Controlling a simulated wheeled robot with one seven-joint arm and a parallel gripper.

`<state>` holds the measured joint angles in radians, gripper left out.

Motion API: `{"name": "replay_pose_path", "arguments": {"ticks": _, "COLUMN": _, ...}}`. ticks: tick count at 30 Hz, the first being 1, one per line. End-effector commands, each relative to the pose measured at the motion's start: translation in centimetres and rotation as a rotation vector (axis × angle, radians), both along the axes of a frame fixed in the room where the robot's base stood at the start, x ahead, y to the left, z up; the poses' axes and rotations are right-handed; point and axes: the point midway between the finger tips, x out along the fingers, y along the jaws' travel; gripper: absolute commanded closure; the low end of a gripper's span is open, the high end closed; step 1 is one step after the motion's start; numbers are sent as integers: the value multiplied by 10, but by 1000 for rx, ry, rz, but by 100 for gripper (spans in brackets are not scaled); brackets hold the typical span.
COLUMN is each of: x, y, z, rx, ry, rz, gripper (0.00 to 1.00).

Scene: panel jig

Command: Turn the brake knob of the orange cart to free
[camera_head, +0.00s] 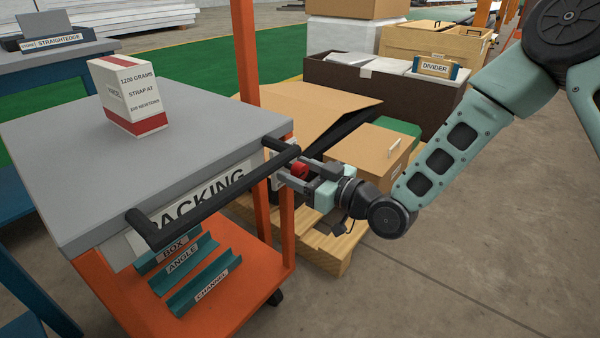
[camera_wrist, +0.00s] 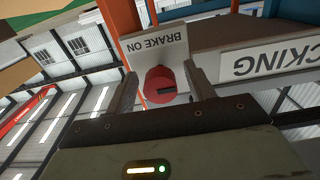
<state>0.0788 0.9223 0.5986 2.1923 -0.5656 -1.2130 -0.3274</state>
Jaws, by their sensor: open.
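The orange cart (camera_head: 259,258) has a grey top (camera_head: 60,150) and a black push handle (camera_head: 215,198). Its red brake knob (camera_head: 300,170) is at the cart's right end, partly hidden by my gripper (camera_head: 293,179). In the wrist view the red knob (camera_wrist: 160,84) has a dark slot mark and sits below a white plate reading "BRAKE ON" (camera_wrist: 158,48), seen upside down. My gripper (camera_wrist: 160,85) is open, with one finger on each side of the knob. I cannot tell whether the fingers touch it.
The push handle runs close beside my gripper. A white box (camera_head: 125,95) stands on the cart top. Cardboard boxes (camera_head: 372,158) on a wooden pallet (camera_head: 325,250) and a brown crate (camera_head: 400,100) are behind. The floor at the right (camera_head: 480,270) is clear.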

Motion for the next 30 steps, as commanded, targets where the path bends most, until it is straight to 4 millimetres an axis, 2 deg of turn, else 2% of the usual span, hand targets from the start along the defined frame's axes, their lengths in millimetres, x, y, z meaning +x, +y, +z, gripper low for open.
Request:
{"name": "replay_pose_path", "arguments": {"ticks": 4, "x": 0, "y": 0, "z": 0, "rx": 0, "ry": 0, "rz": 0, "gripper": 46}}
{"name": "replay_pose_path", "arguments": {"ticks": 5, "x": 0, "y": 0, "z": 0, "rx": 0, "ry": 0, "rz": 0, "gripper": 49}}
{"name": "replay_pose_path", "arguments": {"ticks": 9, "x": 0, "y": 0, "z": 0, "rx": 0, "ry": 0, "rz": 0, "gripper": 88}}
{"name": "replay_pose_path", "arguments": {"ticks": 10, "x": 0, "y": 0, "z": 0, "rx": 0, "ry": 0, "rz": 0, "gripper": 91}}
{"name": "replay_pose_path", "arguments": {"ticks": 20, "x": 0, "y": -1, "z": 1, "rx": 21, "ry": 27, "rz": 0, "gripper": 91}}
{"name": "replay_pose_path", "arguments": {"ticks": 30, "x": 0, "y": -1, "z": 2, "rx": 150, "ry": 196, "rz": -2, "gripper": 91}}
